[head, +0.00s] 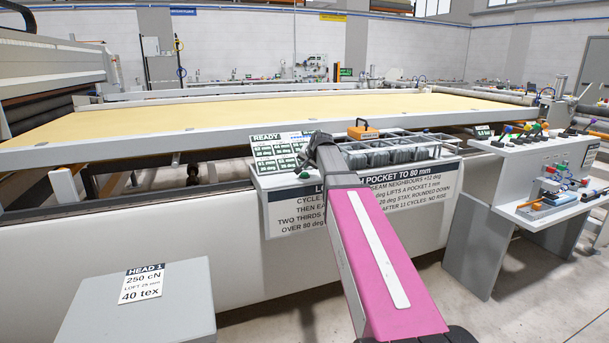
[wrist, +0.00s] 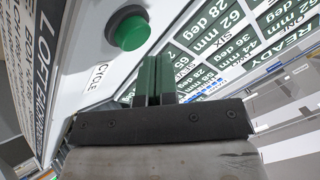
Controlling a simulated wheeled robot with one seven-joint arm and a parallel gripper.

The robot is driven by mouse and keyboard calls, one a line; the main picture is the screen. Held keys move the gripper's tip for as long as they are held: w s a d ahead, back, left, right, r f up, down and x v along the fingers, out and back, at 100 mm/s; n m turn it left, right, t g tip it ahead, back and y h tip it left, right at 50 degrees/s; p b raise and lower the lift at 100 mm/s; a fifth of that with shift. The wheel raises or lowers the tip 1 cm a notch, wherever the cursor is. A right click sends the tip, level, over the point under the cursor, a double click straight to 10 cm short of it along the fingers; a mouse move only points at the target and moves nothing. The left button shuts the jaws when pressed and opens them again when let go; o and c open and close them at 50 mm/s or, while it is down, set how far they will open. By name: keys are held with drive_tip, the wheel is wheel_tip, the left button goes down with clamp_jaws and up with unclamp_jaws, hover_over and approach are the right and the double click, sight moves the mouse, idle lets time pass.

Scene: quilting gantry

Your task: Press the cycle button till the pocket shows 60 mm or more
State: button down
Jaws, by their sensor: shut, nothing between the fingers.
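The green cycle button (wrist: 129,31) sits in a dark collar on the white panel in the wrist view, above a CYCLE label (wrist: 97,76). It also shows in the head view (head: 304,174). My gripper (wrist: 158,62) is shut and empty. Its dark green fingers are just right of the button in the wrist view, and I cannot tell whether they touch the panel. The green display (wrist: 225,40) reads READY, with tilted cells including 62 mm, 28 deg and 44 mm. In the head view my arm hides part of this display (head: 265,152).
A rack of grey items (head: 400,153) and an orange box (head: 363,132) stand right of the display. A loft sign (head: 290,212) hangs below. A control stand (head: 490,220) is at right, a grey HEAD 1 box (head: 190,305) at lower left. Yellow fabric (head: 230,117) lies behind.

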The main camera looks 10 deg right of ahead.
sight(306, 173)
drive_tip(key=shift+f, duration=0.2)
idle(0.7)
drive_tip(key=shift+f, duration=0.2)
drive_tip(key=shift+f, duration=0.55)
idle(1.0)
drive_tip(key=shift+r, duration=0.95)
drive_tip(key=shift+r, duration=2.55)
